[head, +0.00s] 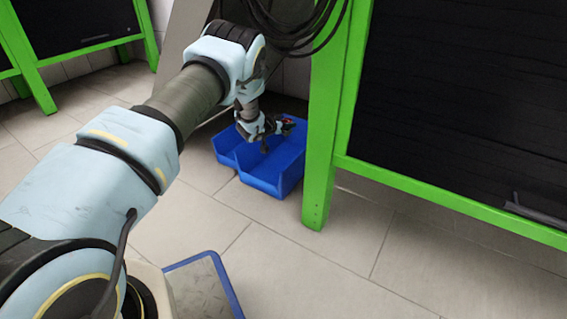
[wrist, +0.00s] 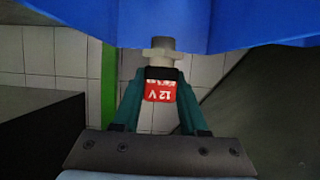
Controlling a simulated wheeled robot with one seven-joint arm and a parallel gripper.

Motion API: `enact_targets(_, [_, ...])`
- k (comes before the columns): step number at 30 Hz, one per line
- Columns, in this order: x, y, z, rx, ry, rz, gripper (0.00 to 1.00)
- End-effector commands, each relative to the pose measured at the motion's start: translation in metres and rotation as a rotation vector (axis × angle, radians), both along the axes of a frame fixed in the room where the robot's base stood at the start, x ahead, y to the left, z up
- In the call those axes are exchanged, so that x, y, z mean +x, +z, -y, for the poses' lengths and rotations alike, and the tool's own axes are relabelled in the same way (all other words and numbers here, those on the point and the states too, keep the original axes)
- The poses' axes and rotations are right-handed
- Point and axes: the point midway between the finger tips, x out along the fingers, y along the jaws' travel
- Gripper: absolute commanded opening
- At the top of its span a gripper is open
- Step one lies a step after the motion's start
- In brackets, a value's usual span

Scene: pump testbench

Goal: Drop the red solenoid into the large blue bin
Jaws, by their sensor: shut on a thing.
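My gripper (wrist: 160,82) is shut on the red solenoid (wrist: 160,92), which shows a "12 V" label between the two green fingers in the wrist view. A pale collar and a grey cylindrical end stick out beyond the fingertips. In the head view my gripper (head: 286,124) is small and dark, with a spot of red at it, over the blue bin (head: 268,182). Blue bin wall (wrist: 230,22) fills the top of the wrist view, close to the grey end. I cannot tell whether they touch.
A second blue bin section (head: 226,150) adjoins on the left. A green frame post (head: 322,150) stands just right of the bins, with a dark panel (head: 460,90) beyond. Black cables (head: 300,30) hang above. The tiled floor (head: 300,255) in front is clear.

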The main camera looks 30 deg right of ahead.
Motion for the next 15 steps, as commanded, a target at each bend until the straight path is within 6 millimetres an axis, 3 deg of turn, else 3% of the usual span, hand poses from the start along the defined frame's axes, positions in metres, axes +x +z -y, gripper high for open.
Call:
enact_targets(1, [0.000,-0.011,0.000,0.000,0.000,0.001,0.00])
enact_targets(6, [0.000,-0.029,0.001,-0.001,0.000,0.002,0.00])
enact_targets(15, [0.000,-0.034,0.001,-0.002,0.000,0.002,0.00])
